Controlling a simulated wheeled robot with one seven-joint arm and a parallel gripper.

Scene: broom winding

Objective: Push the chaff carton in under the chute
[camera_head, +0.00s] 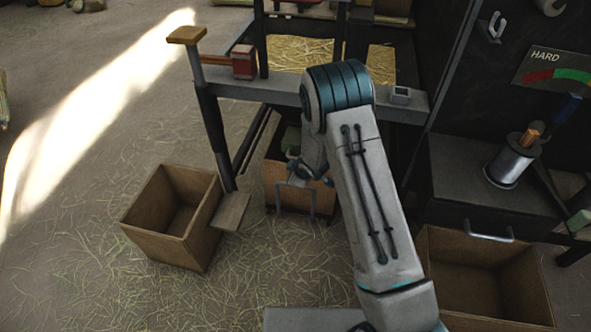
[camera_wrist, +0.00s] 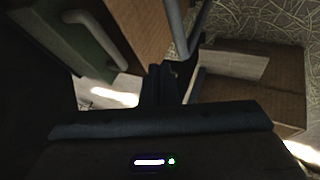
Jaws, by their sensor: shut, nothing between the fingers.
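An open brown carton (camera_head: 160,228) stands on the floor at the left, just outside the bench's front leg; it looks empty. A second brown box (camera_head: 290,200) with a grey handle (camera_head: 293,187) stands under the bench, with something green in it. I cannot tell for sure which is the chaff carton, and no chute is clearly recognisable. My gripper (camera_head: 305,178) is low in front of the handled box, partly hidden by my arm. In the wrist view my gripper (camera_wrist: 167,84) is shut and empty, close to the grey handle (camera_wrist: 178,30). The open carton (camera_wrist: 255,95) shows at right there.
A flat tan board (camera_head: 231,211) sits between the open carton and the bench leg (camera_head: 213,135). A large open bin (camera_head: 483,275) stands at lower right, below a dark drawer cabinet (camera_head: 470,190).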

